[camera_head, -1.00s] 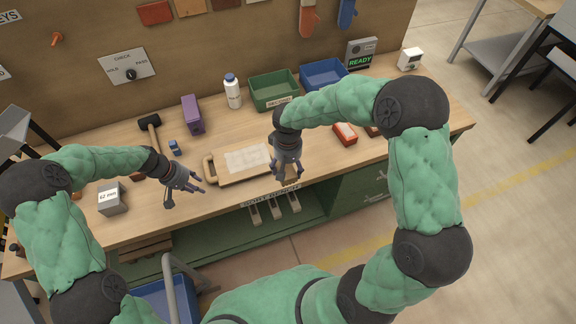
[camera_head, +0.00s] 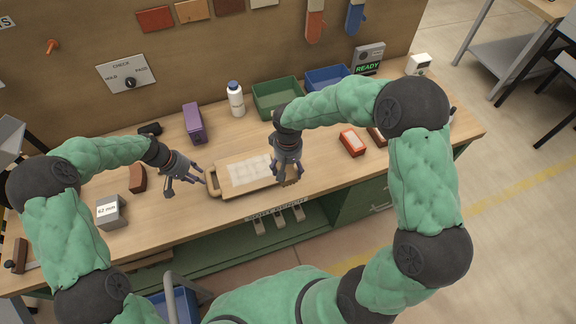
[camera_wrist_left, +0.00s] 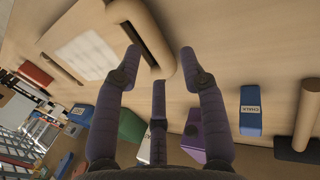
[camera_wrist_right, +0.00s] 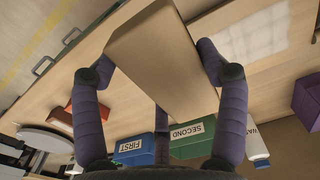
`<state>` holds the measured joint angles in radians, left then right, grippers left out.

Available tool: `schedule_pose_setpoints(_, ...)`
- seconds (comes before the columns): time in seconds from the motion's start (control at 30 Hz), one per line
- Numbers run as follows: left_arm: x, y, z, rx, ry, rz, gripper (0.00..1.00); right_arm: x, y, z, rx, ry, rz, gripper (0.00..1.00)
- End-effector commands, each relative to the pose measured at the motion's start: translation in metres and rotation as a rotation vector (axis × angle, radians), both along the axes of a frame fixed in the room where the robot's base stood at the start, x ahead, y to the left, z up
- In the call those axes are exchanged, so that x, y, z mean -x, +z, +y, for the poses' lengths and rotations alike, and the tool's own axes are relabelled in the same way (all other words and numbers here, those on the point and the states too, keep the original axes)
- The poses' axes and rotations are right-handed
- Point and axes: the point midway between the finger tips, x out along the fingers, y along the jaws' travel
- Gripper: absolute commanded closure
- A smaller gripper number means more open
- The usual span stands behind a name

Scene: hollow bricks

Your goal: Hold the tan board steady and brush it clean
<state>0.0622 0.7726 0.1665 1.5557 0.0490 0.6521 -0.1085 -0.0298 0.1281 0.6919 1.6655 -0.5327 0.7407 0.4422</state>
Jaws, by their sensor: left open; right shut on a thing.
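The tan board (camera_head: 262,186) lies flat on the bench, with a pale, gridded whitish patch (camera_head: 250,171) on top and a loop handle (camera_head: 213,182) at its left end. My left gripper (camera_head: 199,179) is open at the handle. In the left wrist view its spread fingers (camera_wrist_left: 160,58) are around or just above the handle (camera_wrist_left: 166,38); contact cannot be told. My right gripper (camera_head: 287,177) is shut on a tan block, likely the brush (camera_wrist_right: 162,62), over or beside the board's right end. The block's underside is hidden.
A grey 62 mm block (camera_head: 109,213) and a brown block (camera_head: 138,178) stand left. A purple box (camera_head: 194,123), white bottle (camera_head: 235,99), green bin (camera_head: 278,98) and blue bin (camera_head: 327,78) stand behind. A red box (camera_head: 352,142) sits right. The bench front edge is close.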

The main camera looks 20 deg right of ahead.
Motion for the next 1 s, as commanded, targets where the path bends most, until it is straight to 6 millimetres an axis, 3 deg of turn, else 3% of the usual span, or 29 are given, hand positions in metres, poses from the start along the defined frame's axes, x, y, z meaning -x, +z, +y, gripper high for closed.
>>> schedule_pose_setpoints(0.3, 0.000, -0.038, -0.014, 0.000, 0.000, 0.001, 0.59, 0.000, -0.027, 0.000, 0.000, 0.000, -0.001, 0.52)
schedule_pose_setpoints(0.7, 0.001, -0.044, -0.018, 0.000, 0.000, 0.002, 0.59, 0.000, -0.029, 0.000, 0.000, 0.000, -0.001, 0.52)
schedule_pose_setpoints(0.87, 0.001, -0.044, -0.018, 0.000, 0.000, 0.002, 1.00, 0.000, -0.029, 0.000, 0.000, 0.000, -0.001, 0.52)
schedule_pose_setpoints(1.0, 0.000, -0.044, -0.017, 0.000, 0.001, 0.001, 1.00, 0.000, -0.029, 0.000, 0.000, 0.000, -0.001, 0.52)
